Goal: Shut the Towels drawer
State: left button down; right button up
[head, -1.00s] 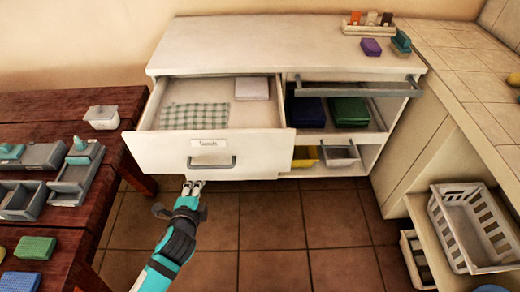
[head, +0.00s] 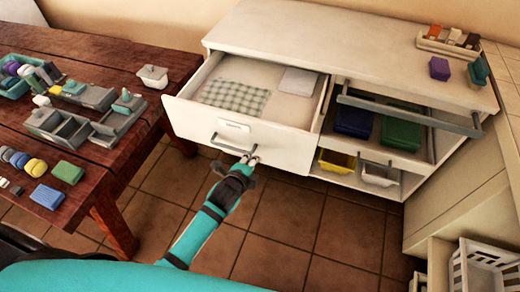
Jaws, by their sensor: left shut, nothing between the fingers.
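The Towels drawer (head: 270,143) is a white drawer, pulled out at the left of the white cabinet (head: 300,38). Its front has a small label (head: 234,125) and a grey bar handle (head: 229,144). Inside lie a green checked cloth (head: 232,97) and a folded white cloth (head: 298,81). My left gripper (head: 249,160) is shut and empty, its fingertips at the drawer front, just right of the handle's lower part. I cannot tell whether they touch. My right gripper is out of view.
A dark red wooden table (head: 105,175) with grey trays stands close at the left. Right of the drawer is an open compartment with a blue box (head: 354,119), a green box (head: 402,133) and a grey bar (head: 410,113) across its front. Tiled floor (head: 290,235) is clear below.

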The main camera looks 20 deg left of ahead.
aim_at(262, 146)
pick_arm(q)
jog(key=w, duration=0.3)
jog(key=w+f, duration=0.1)
jog(key=shift+w+d+f, duration=0.1)
jog(key=shift+w+d, duration=0.15)
jog(key=shift+w, duration=0.8)
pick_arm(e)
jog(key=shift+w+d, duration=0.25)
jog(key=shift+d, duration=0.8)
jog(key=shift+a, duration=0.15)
